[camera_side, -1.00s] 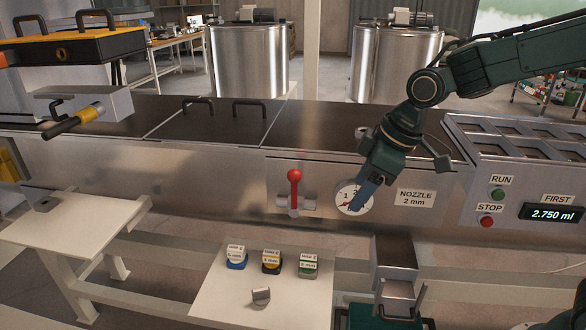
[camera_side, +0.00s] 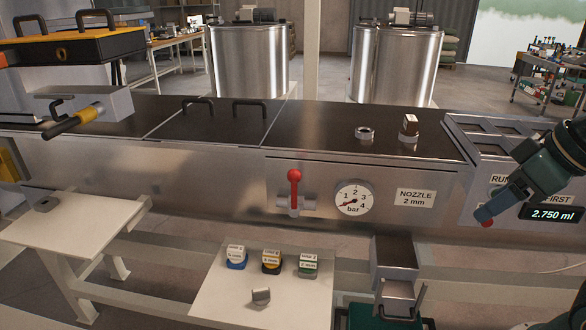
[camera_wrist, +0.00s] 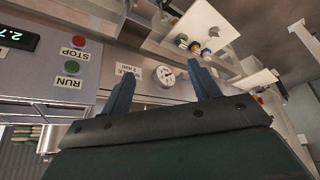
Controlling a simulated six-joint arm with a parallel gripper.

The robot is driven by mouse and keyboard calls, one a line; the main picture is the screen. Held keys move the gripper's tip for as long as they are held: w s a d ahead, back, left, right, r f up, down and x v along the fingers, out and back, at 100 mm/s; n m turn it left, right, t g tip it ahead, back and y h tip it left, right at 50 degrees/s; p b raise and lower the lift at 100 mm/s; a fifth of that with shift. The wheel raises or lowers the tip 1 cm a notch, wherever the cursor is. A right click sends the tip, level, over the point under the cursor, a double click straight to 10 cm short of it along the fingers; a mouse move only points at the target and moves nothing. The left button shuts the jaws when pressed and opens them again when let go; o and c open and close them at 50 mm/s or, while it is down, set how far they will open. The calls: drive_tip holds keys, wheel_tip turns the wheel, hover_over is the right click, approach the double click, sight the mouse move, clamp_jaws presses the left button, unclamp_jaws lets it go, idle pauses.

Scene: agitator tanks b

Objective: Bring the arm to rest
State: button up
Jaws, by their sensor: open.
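My gripper (camera_side: 484,219) is at the right of the side view, in front of the panel with the display (camera_side: 552,213) reading 2.750 ml.
A red-handled valve (camera_side: 294,190) stands left of the gauge. Several small labelled pieces (camera_side: 271,261) lie on the lower white table (camera_side: 215,298).

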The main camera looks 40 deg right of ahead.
drive_tip(key=shift+s+d, duration=0.1)
drive_tip(key=shift+s, duration=0.2)
drive_tip(key=shift+o, duration=0.5)
